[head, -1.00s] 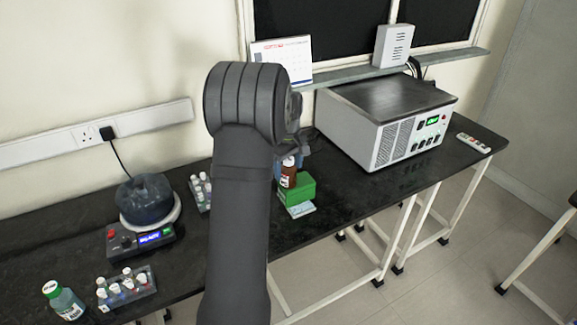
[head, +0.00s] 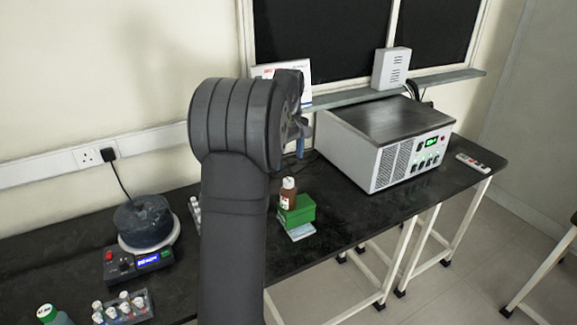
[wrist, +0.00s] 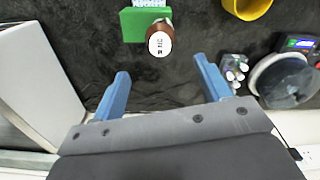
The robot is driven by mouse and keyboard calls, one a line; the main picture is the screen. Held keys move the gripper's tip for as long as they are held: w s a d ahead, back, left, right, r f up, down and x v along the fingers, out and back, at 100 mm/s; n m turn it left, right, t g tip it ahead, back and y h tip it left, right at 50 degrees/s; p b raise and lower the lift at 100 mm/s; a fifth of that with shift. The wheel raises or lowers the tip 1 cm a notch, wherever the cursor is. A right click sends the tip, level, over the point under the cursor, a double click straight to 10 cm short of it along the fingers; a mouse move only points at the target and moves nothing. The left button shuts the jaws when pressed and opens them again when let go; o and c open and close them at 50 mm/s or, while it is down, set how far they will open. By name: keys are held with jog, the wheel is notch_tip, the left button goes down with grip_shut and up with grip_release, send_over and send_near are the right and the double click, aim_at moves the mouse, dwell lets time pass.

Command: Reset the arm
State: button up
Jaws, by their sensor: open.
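My gripper (wrist: 162,68) is open and empty, with its two blue fingers apart in the wrist view. In the head view my gripper (head: 301,138) is partly hidden behind my dark arm, raised above the bench and clear of the bottle.
A large grey instrument (head: 385,140) stands on the bench to the right. A hotplate device with a dark round vessel (head: 143,222) and vial racks (head: 122,308) are at left. A yellow container (wrist: 247,8) shows in the wrist view. The bench front right of the green box is clear.

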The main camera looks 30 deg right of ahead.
aim_at(288, 180)
dwell(0.4)
notch_tip(288, 180, down, 12)
jog(key=shift+r, duration=2.05)
jog(key=shift+f, duration=0.1)
